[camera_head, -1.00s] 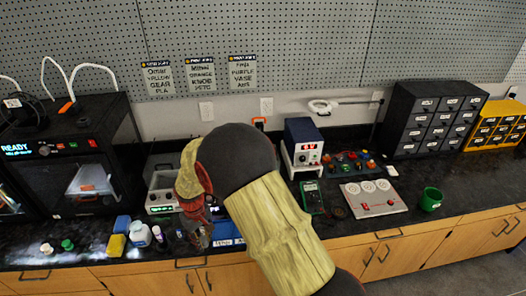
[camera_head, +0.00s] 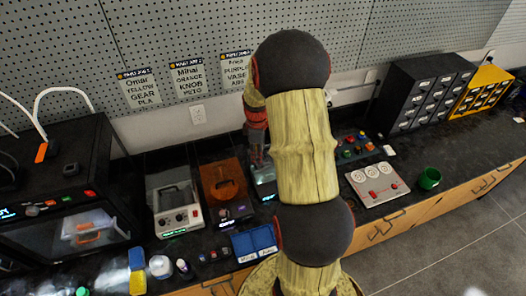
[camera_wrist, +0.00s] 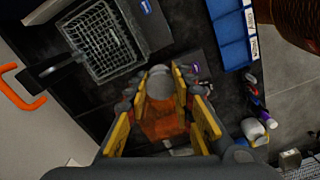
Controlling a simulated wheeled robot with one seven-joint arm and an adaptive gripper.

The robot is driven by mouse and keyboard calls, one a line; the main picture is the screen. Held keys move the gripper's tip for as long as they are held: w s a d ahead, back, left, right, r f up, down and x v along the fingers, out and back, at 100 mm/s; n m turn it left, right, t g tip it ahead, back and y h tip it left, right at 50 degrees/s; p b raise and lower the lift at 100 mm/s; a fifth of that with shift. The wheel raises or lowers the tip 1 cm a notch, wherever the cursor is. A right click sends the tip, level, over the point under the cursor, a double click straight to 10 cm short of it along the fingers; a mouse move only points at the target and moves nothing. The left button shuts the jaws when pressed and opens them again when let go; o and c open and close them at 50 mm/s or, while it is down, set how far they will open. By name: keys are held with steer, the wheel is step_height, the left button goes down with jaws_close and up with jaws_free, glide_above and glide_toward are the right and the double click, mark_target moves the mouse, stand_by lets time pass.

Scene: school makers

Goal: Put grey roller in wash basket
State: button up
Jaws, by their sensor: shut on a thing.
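My gripper (camera_wrist: 162,100) is shut on the grey roller (camera_wrist: 160,82), a pale grey rounded piece between its yellow fingers in the wrist view. The roller is held above the bench. The wash basket (camera_wrist: 100,40) is a wire mesh basket with a dark handle, at the upper left of the wrist view. Roller and gripper are beside the basket, apart from it in the picture. In the head view my gripper (camera_head: 257,155) hangs over a grey unit (camera_head: 263,182) at the back of the bench. My arm hides much there, and I cannot make out the roller.
An orange translucent cover (camera_head: 222,180) stands left of the gripper, and a unit with knobs (camera_head: 175,218) further left. Blue bins (camera_head: 255,242) and small bottles (camera_head: 160,266) line the front edge. The 3D printer (camera_head: 65,210) is at left. A green cup (camera_head: 429,178) stands at right.

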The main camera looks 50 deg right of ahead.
steer(key=w+d+f, duration=0.1)
steer(key=d+f, duration=0.1)
steer(key=d, duration=0.1)
steer(key=w+d+f, duration=0.2)
steer(key=d+f, duration=0.1)
steer(key=d, duration=0.1)
steer(key=w+d+f, duration=0.1)
steer(key=d+f, duration=0.2)
steer(key=shift+w+d+f+p, duration=0.25)
steer(key=shift+w+d+p, duration=0.05)
steer(key=shift+d+p, duration=0.05)
steer(key=shift+d+f, duration=0.2)
steer(key=shift+f, duration=0.1)
step_height(320, 180, down, 3)
steer(key=shift+w+d+f, duration=0.1)
steer(key=shift+w+f, duration=0.05)
steer(key=shift+f, duration=0.1)
steer(key=o, duration=0.4)
steer(key=shift+f, duration=0.1)
steer(key=shift+o, duration=0.9)
